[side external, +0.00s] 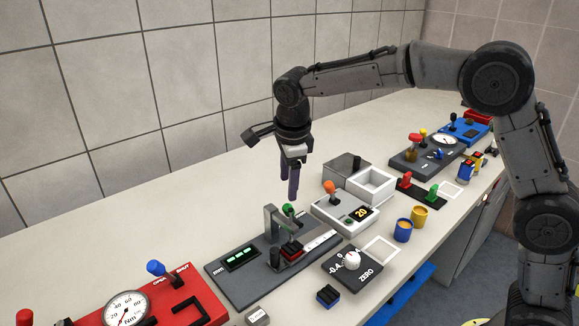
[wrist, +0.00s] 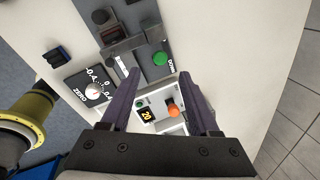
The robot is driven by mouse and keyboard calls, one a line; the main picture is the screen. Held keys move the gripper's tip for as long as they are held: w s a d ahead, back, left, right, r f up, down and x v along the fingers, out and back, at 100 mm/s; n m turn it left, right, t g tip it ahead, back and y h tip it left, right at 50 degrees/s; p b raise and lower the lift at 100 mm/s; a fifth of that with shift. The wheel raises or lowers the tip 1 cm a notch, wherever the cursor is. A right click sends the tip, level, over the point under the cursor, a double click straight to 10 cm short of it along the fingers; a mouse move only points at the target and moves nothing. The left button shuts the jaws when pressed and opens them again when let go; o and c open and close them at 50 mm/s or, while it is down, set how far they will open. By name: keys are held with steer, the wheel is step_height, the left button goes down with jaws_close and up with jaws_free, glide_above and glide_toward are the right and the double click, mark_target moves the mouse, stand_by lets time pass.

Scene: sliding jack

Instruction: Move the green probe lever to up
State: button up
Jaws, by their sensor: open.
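The green probe lever (side external: 289,209) has a round green knob and stands on the dark mm gauge unit (side external: 222,278), beside its grey bracket (side external: 271,222). In the wrist view the green knob (wrist: 160,58) sits beside a partly visible white label that seems to read DOWN. My gripper (side external: 291,192) points down just above the knob, and a gap seems to remain. In the wrist view my gripper (wrist: 163,82) is open, with nothing between its fingers. The knob lies just beyond the fingertips there. The lever's shaft is hidden under the knob in that view.
A light grey unit with an orange knob (side external: 329,187) and a display reading 20 stands close on the right. A ZERO dial (side external: 352,260) is in front. A red torque gauge unit (side external: 172,291) lies at left. Bare counter lies behind the gauge unit.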

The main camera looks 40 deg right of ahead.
steer(key=shift+v, duration=2.15)
steer(key=s+d+r+m+t, duration=0.1)
steer(key=s+d+r, duration=0.3)
steer(key=r, duration=0.3)
steer(key=s+d+r+n+t, duration=0.1)
steer(key=s+d+n, duration=0.1)
steer(key=s, duration=0.5)
steer(key=s+d+r+n+t, duration=0.1)
steer(key=s+d+r+n, duration=0.15)
steer(key=s, duration=0.35)
steer(key=s+f+n+y, duration=0.1)
steer(key=s+f+n, duration=1.1)
steer(key=n, duration=0.7)
steer(key=shift+s+d, duration=0.25)
steer(key=shift+s, duration=0.85)
